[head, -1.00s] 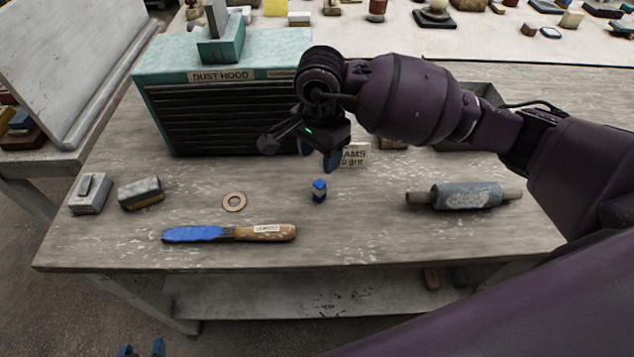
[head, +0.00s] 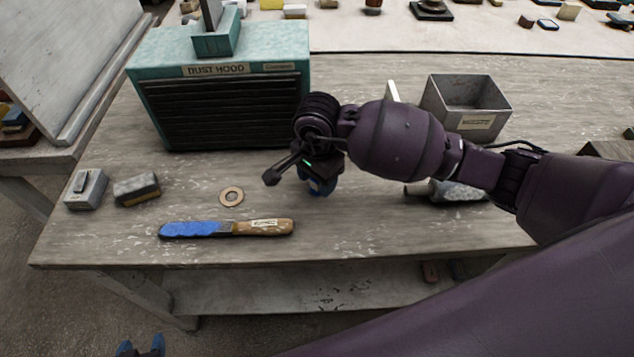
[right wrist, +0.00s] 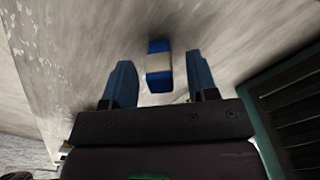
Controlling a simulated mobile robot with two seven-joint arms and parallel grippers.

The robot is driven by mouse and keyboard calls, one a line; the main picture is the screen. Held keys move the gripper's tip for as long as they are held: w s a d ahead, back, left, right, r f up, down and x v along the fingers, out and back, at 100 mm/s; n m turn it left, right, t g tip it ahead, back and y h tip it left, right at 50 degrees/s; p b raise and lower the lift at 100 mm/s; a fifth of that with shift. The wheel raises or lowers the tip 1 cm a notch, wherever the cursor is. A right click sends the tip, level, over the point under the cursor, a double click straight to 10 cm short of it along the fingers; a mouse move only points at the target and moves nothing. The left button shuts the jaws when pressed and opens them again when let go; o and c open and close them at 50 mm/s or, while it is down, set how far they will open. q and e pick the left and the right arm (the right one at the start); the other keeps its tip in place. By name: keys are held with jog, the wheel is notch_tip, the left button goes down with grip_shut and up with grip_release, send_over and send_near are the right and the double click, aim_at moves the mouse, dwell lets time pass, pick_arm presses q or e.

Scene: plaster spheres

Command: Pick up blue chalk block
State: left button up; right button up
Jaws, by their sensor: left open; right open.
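The blue chalk block (right wrist: 159,70), with a pale band around its middle, shows in the right wrist view. It lies between and slightly beyond the fingertips of my open right gripper (right wrist: 161,75), with a gap on each side. In the head view my right gripper (head: 319,187) is low over the workbench and hides the block. Only the blue-tipped fingers of my left gripper (head: 140,347) show, apart and empty, at the bottom left edge of the head view, below the bench front.
A blue-bladed brush or spatula (head: 225,229), a washer (head: 231,196) and two small blocks (head: 86,189) (head: 136,190) lie left of my right gripper. The dust hood (head: 220,105) stands behind. A roller (head: 455,192) is partly hidden by my arm; a metal bin (head: 466,105) stands behind it.

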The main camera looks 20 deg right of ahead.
grip_shut()
notch_tip(320, 180, up, 20)
jog(key=shift+p, duration=0.45)
dwell(0.3)
